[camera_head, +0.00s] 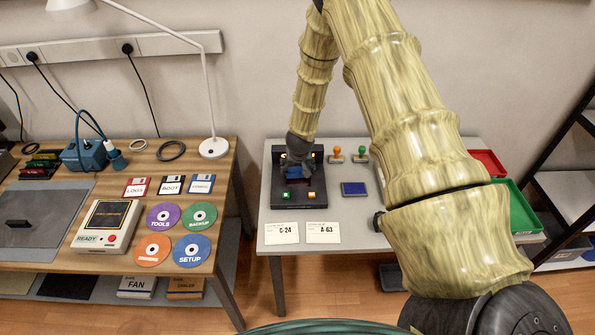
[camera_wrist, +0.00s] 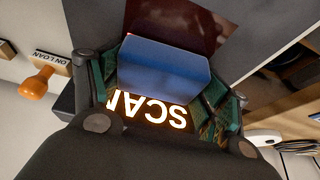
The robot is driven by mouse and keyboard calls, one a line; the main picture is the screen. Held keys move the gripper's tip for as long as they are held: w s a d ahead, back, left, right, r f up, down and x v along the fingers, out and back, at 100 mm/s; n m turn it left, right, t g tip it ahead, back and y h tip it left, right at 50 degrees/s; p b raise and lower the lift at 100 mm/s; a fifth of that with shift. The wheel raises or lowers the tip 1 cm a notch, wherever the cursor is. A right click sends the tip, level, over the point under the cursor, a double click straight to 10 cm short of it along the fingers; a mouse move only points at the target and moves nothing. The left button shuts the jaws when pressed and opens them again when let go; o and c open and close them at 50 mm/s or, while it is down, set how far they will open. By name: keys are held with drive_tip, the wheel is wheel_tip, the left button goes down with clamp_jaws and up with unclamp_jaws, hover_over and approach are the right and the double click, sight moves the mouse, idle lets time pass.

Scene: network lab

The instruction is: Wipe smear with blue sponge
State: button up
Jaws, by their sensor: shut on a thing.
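My gripper (camera_head: 297,158) is over the black scanner stand (camera_head: 323,193) on the grey table. In the wrist view my gripper (camera_wrist: 163,95) is shut on the blue sponge (camera_wrist: 165,72), with one finger at each side of it. A dark red-brown smear (camera_wrist: 190,20) lies just beyond the sponge, on the panel that also bears lit letters reading "SCAN" (camera_wrist: 155,110). The sponge overlaps the smear's near edge in this view. I cannot tell whether it touches the panel. In the head view my gripper hides most of the panel, and the smear cannot be made out.
An orange-topped stamp (camera_head: 336,152) and a green-topped stamp (camera_head: 361,152) stand right of the scanner, near a blue pad (camera_head: 354,188). Two label cards (camera_head: 323,233) lie in front. Red (camera_head: 487,162) and green (camera_head: 518,208) trays are at the right. A cluttered wooden desk (camera_head: 215,262) is at left.

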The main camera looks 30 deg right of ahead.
sight(297, 183)
drive_tip(key=shift+w+d, duration=0.5)
drive_tip(key=shift+w, duration=0.35)
drive_tip(key=shift+f, duration=0.15)
drive_tip(key=shift+s+a+r, duration=0.1)
drive_tip(key=shift+s+a, duration=0.6)
drive_tip(key=shift+s, duration=0.45)
drive_tip(key=shift+s+a+r, duration=0.1)
drive_tip(key=shift+s+a, duration=0.6)
drive_tip(key=shift+s, duration=0.4)
drive_tip(key=shift+s+a, duration=0.7)
drive_tip(key=shift+s, duration=0.45)
drive_tip(key=shift+r+p, duration=1.95)
drive_tip(key=shift+r, duration=1.05)
drive_tip(key=shift+r, duration=0.1)
wheel_tip(297, 183, up, 3)
drive_tip(key=shift+f+p, duration=0.1)
drive_tip(key=shift+p, duration=0.9)
